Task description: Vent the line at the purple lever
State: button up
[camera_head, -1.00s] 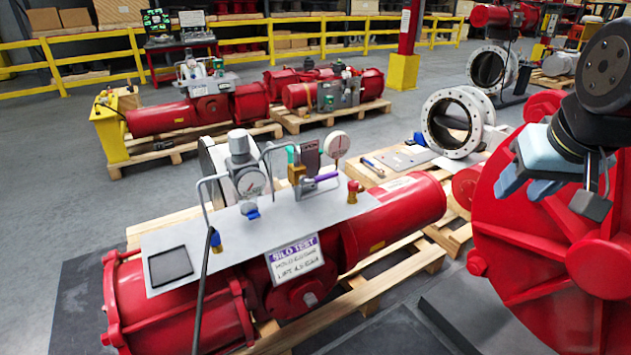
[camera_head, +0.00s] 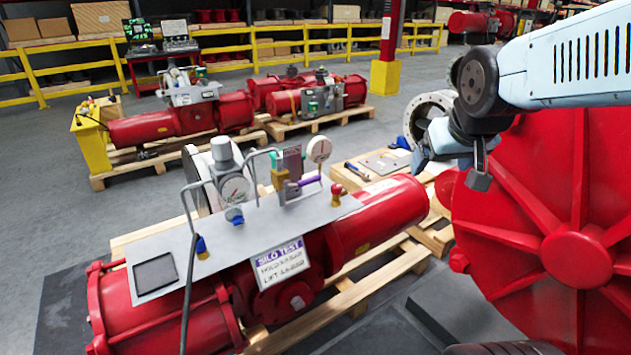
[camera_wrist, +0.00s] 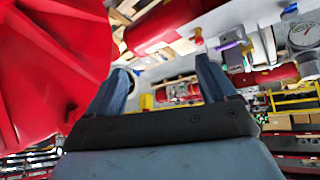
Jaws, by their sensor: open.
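The purple lever (camera_head: 308,181) sits on a brass valve (camera_head: 280,179) on the grey panel of the red actuator, near the panel's middle right. In the wrist view the purple lever (camera_wrist: 228,45) is at the upper right, beyond the right finger. My gripper (camera_head: 450,165) hangs at the right of the head view, to the right of the lever and well apart from it. In the wrist view my gripper (camera_wrist: 160,85) has its two blue fingers spread, with nothing between them.
A pressure gauge (camera_head: 235,190), a white round gauge (camera_head: 319,149) and a red-topped fitting (camera_head: 337,192) stand around the lever. A bent grey pipe (camera_head: 187,260) rises at the panel's front. A big red ribbed disc (camera_head: 560,230) fills the right, close to my arm.

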jog(key=shift+o, duration=1.2)
jog(key=w+a+f+n+t, duration=0.1)
jog(key=w+f, duration=0.3)
jog(key=w, duration=0.7)
jog(key=shift+w+a+f+n+t, duration=0.15)
jog(key=shift+f+n+t, duration=0.05)
jog(key=shift+n+t, duration=0.25)
jog(key=n+t+y, duration=0.4)
jog(key=t+y, duration=0.2)
jog(key=y, duration=0.4)
send_near(302, 182)
jog(key=s+d+f, duration=0.2)
jog(key=d, duration=0.4)
jog(key=x, duration=1.3)
jog(key=shift+a+r, duration=0.4)
jog(key=shift+a, duration=0.05)
jog(key=shift+c, duration=0.4)
